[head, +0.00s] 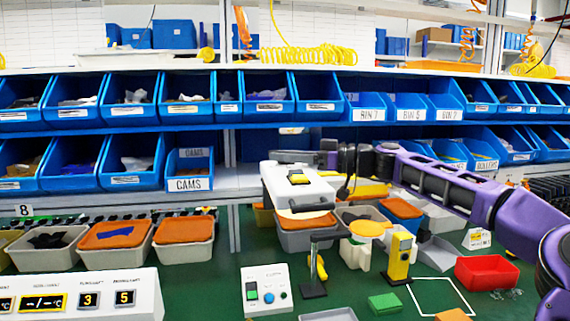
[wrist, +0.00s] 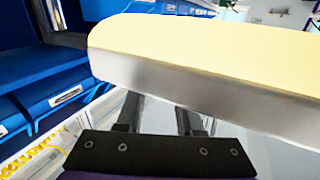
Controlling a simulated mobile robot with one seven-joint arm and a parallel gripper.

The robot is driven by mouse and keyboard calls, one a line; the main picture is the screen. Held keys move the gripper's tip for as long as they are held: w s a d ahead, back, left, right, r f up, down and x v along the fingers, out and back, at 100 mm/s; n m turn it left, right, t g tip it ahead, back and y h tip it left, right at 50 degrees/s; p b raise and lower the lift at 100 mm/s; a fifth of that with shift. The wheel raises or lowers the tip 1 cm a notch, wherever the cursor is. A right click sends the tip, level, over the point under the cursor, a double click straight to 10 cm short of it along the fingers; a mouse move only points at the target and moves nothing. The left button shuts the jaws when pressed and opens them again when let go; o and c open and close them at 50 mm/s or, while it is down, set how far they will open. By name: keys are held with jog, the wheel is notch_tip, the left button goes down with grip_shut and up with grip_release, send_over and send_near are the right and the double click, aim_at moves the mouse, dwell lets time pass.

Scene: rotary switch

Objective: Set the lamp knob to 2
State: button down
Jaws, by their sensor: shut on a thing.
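My gripper (head: 289,157) is at the end of the purple arm, in front of the blue bins. A white, rounded housing (head: 284,190) with a small yellow-and-dark part on top shows just below it. In the wrist view, a pale-topped object with a grey side (wrist: 200,80) lies across my gripper (wrist: 157,108) and hides its fingertips. I cannot tell whether it is that housing. A white control box (head: 280,273) with a green part and a round blue part stands on the green table; the gripper is well above it. No lamp knob or setting can be read clearly.
A white display panel (head: 140,291) showing 3 and 5 is at the lower left. A black stand (head: 313,289), a yellow post (head: 400,258), a red tray (head: 487,271) and a green block (head: 385,303) are on the table. Grey bins (head: 184,250) line its back.

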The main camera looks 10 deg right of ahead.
jog(key=c, duration=0.5)
grip_release()
jog(key=shift+c, duration=0.2)
jog(key=v, duration=1.7)
jog(key=shift+s, duration=0.2)
jog(key=shift+d, duration=0.15)
